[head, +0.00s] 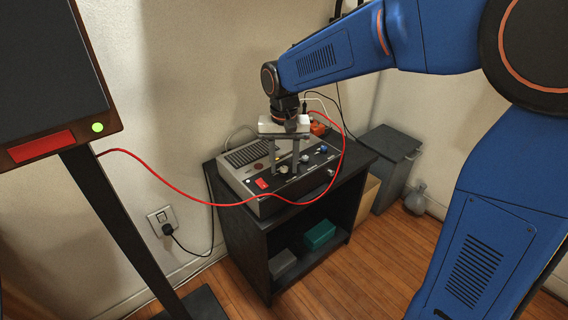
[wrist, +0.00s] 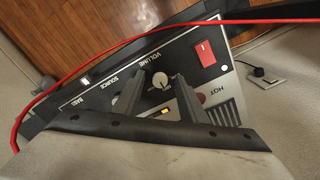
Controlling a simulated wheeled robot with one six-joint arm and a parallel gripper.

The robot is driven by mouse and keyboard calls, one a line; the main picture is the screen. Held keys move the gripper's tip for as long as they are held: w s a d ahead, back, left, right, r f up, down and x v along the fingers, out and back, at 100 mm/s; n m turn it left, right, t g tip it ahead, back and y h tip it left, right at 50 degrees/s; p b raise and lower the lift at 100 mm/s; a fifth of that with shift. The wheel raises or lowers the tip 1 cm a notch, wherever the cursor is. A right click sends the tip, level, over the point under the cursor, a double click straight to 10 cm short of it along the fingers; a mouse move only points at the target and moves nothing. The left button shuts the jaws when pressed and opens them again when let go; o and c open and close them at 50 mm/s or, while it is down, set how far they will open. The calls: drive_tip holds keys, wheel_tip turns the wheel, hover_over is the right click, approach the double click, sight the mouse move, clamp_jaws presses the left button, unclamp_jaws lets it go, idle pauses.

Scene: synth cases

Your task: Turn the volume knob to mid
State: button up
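The volume knob (wrist: 160,80) is a small round knob with a pale face on the dark front panel, beside the printed word VOLUME. Its exact pointer direction is too small to read surely. My gripper (wrist: 159,75) points down at the panel, with one finger on each side of the knob in the wrist view. The fingers look apart, with a gap to the knob. In the head view my gripper (head: 284,172) is over the front of the grey audio unit (head: 246,158), and the knob between its fingers is small and partly hidden.
A red rocker switch (wrist: 205,53) sits beside the knob. A red cable (head: 215,204) loops across the unit's front. The unit stands on a black cabinet (head: 240,236). More knobs (head: 308,159) lie to the right. A screen on a stand (head: 50,70) is at left.

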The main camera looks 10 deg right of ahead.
sight(284, 168)
wheel_tip(284, 168, up, 17)
drive_tip(key=shift+r, duration=0.2)
idle(0.6)
drive_tip(key=s+d+f+t, duration=0.2)
drive_tip(key=s+d+f, duration=0.4)
drive_tip(key=s+d, duration=0.5)
drive_tip(key=s+d+f+t, duration=0.2)
drive_tip(key=s+d+f, duration=0.5)
drive_tip(key=s+d, duration=0.4)
drive_tip(key=s, duration=0.3)
drive_tip(key=shift+s+d+f+n+t, duration=0.25)
drive_tip(key=shift+d+f+n+t, duration=0.05)
drive_tip(key=shift+n+t, duration=0.1)
